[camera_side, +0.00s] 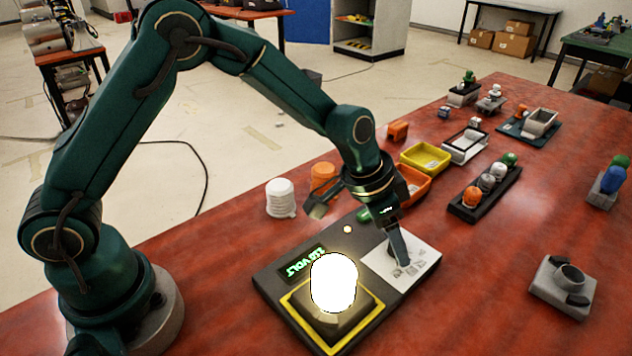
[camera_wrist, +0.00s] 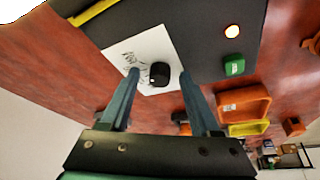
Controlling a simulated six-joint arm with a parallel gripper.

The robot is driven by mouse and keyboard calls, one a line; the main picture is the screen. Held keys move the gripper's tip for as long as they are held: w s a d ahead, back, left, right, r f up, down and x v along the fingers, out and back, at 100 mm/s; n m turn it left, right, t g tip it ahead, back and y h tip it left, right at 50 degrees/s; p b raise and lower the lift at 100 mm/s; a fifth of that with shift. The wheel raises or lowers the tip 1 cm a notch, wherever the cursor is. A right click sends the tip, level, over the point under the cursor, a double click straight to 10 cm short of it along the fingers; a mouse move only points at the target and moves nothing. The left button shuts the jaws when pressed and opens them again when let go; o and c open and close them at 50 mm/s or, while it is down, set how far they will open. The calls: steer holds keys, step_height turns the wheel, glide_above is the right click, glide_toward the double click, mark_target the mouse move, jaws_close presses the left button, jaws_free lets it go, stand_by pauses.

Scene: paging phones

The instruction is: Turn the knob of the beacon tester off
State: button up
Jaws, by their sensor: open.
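The beacon tester (camera_side: 275,283) is a dark board on the red table with a green display (camera_side: 304,264). A brightly glowing beacon (camera_side: 333,283) stands on its yellow-edged socket. The black round knob (camera_wrist: 160,74) sits on the tester's white marked panel (camera_side: 428,252). My gripper (camera_wrist: 160,82) is open, its two fingers pointing toward the panel with the knob between their tips in the wrist view. Whether they touch the knob I cannot tell. In the side view, my gripper (camera_side: 401,258) is low over the panel and hides the knob.
A green button (camera_wrist: 234,65) and a small lit lamp (camera_wrist: 232,31) are on the tester. White (camera_side: 281,199) and orange (camera_side: 323,178) caps stand behind it. Orange (camera_side: 413,184) and yellow (camera_side: 425,157) bins, a black rack (camera_side: 463,211) and a grey fixture (camera_side: 562,286) lie around.

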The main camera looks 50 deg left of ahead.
jaws_close()
steer(key=shift+n, duration=0.4)
steer(key=n, duration=0.1)
steer(key=n+y, duration=0.1)
steer(key=n, duration=0.2)
steer(key=shift+d+t+y, duration=0.25)
steer(key=shift+t+y, duration=0.15)
steer(key=n+y, duration=0.1)
steer(key=n, duration=0.3)
steer(key=shift+d+n+y, duration=0.15)
steer(key=shift+n+y, duration=0.15)
steer(key=shift+y, duration=0.1)
steer(key=n, duration=0.2)
steer(key=n+y, duration=0.1)
steer(key=n, duration=0.1)
steer(key=shift+d+g+y, duration=0.15)
steer(key=shift+g+y, duration=0.15)
steer(key=shift+g, duration=0.1)
steer(key=shift+w+d+n+g+y, duration=0.1)
steer(key=shift+n+g+y, duration=0.2)
steer(key=shift+n, duration=0.8)
steer(key=shift+w+n+g+y, duration=0.1)
steer(key=shift+n+g+y, duration=0.15)
steer(key=shift+n, duration=0.85)
